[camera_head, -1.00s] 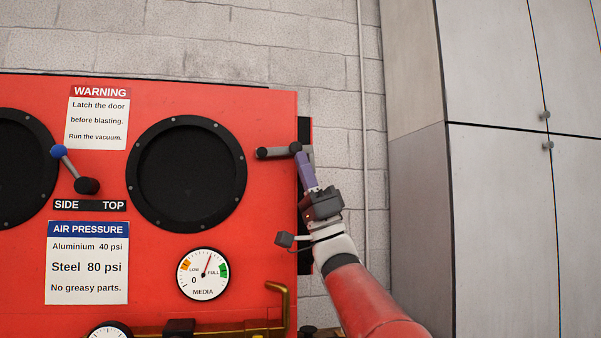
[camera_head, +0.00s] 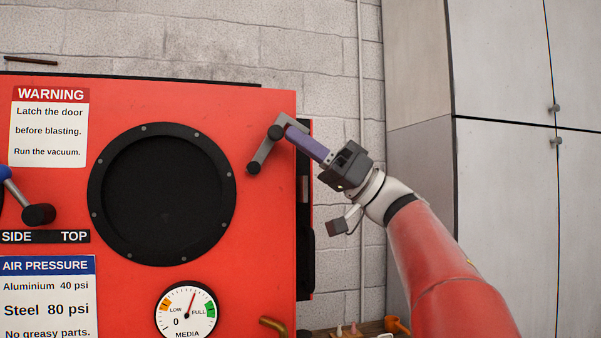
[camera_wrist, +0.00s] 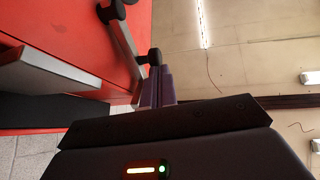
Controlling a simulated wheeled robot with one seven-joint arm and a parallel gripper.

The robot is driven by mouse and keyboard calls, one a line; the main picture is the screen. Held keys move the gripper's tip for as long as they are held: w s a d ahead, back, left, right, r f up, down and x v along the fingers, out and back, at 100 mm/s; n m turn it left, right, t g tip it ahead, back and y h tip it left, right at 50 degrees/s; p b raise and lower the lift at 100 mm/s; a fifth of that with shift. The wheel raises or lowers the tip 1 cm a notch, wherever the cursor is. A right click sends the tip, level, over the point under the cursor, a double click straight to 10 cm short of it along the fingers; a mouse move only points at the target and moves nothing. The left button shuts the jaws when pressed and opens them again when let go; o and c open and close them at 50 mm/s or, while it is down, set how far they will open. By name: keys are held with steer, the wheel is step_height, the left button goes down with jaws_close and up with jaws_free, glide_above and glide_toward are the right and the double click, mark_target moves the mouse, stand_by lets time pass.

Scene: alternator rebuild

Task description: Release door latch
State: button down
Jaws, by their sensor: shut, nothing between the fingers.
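The door latch (camera_head: 263,155) is a grey lever with a dark pivot and a dark end knob, on the right edge of the red cabinet's front. It slants down to the left from its upper end. In the wrist view the latch (camera_wrist: 124,38) runs from the red face toward my fingers. My gripper (camera_head: 292,134) is shut with nothing between its purple fingers. Its tips are at the upper right end of the lever, seemingly touching it. In the wrist view the fingers (camera_wrist: 156,87) are beside the near dark knob.
The red blast cabinet (camera_head: 255,240) has a round black port (camera_head: 163,195), signs and a media gauge (camera_head: 186,311). A blue-knobbed selector lever (camera_head: 22,200) is at left. A grey locker (camera_head: 500,220) stands at right. A bench with small items (camera_head: 395,325) is low down.

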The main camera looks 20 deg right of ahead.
steer(key=shift+a+r+p, duration=1)
steer(key=shift+r+p, duration=0.2)
steer(key=shift+p, duration=0.05)
steer(key=shift+a, duration=0.1)
